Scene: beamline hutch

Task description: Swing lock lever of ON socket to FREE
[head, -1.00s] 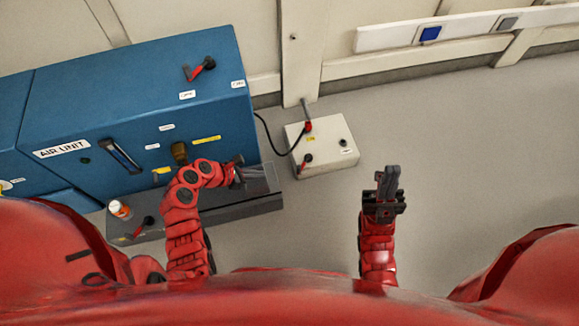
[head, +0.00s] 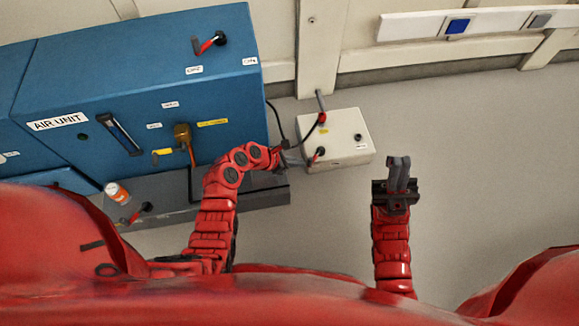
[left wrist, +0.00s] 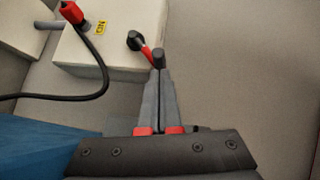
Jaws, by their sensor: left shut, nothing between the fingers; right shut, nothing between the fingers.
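The white box (head: 345,145) on the floor carries the socket with a yellow ON label (left wrist: 101,27). A red plug (head: 322,117) with a black cable stands in it; the plug also shows in the left wrist view (left wrist: 72,12). The lock lever (left wrist: 147,52), red with black ends, sits on the box near the label; it also shows in the head view (head: 318,153). My left gripper (left wrist: 157,74) is shut and empty, its fingertips at the lever's near end; I cannot tell whether they touch. My right gripper (head: 399,160) is shut and empty, over bare floor.
The blue air unit (head: 90,90) stands at left with another red lever (head: 210,43) on top and a brass fitting (head: 182,134) in front. An orange-and-white can (head: 116,192) is on its grey ledge (head: 255,192). The floor right of the box is clear.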

